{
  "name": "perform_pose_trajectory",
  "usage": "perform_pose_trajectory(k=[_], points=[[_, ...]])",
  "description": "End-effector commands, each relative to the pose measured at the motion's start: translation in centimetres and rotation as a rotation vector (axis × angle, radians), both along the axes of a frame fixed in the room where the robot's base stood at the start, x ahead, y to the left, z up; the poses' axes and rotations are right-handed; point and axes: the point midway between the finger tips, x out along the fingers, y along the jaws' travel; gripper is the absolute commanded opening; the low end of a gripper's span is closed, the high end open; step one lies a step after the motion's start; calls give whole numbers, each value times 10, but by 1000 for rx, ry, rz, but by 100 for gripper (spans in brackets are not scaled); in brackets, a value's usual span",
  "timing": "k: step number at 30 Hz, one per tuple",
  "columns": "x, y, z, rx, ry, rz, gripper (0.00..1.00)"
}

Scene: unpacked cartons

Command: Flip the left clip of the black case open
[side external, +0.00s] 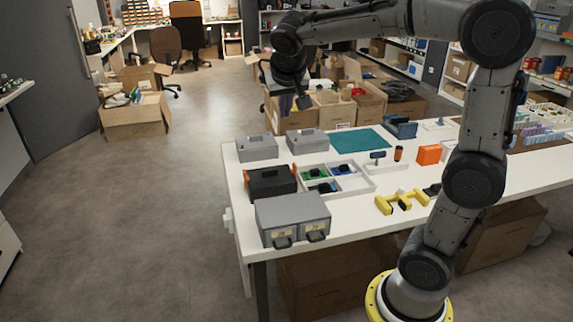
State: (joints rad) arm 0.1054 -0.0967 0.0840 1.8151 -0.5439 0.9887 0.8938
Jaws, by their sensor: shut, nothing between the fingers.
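The black case (272,187) stands on the white table (234,190) near its left edge, behind a grey two-drawer cabinet (293,214). An orange clip (246,180) shows at its left end and another orange clip (295,172) at its right end. Both are small, and I cannot tell whether either is open or shut. My gripper (303,102) is shut and empty. It hangs in the air, well above the table and apart from the case.
Two grey cases (257,148) (307,141) stand behind the black case. A white divided tray (352,184) with coloured items lies to its right. A teal mat (361,140), an orange block (428,154) and a yellow tool (402,202) lie further right.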

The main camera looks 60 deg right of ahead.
Motion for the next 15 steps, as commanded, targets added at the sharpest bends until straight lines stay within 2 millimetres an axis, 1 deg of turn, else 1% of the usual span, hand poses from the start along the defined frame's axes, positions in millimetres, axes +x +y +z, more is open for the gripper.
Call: perform_pose_trajectory(k=[1,5,6,8,11,15], points=[[16,-10,-8,-13,16,-30,0],[50,-36,-28,-51,43,-99,0],[59,-44,-35,-61,53,-118,0],[73,-56,-49,-78,72,-143,0],[92,-75,-75,-104,109,-175,0],[112,-100,-117,-132,176,-198,0]])
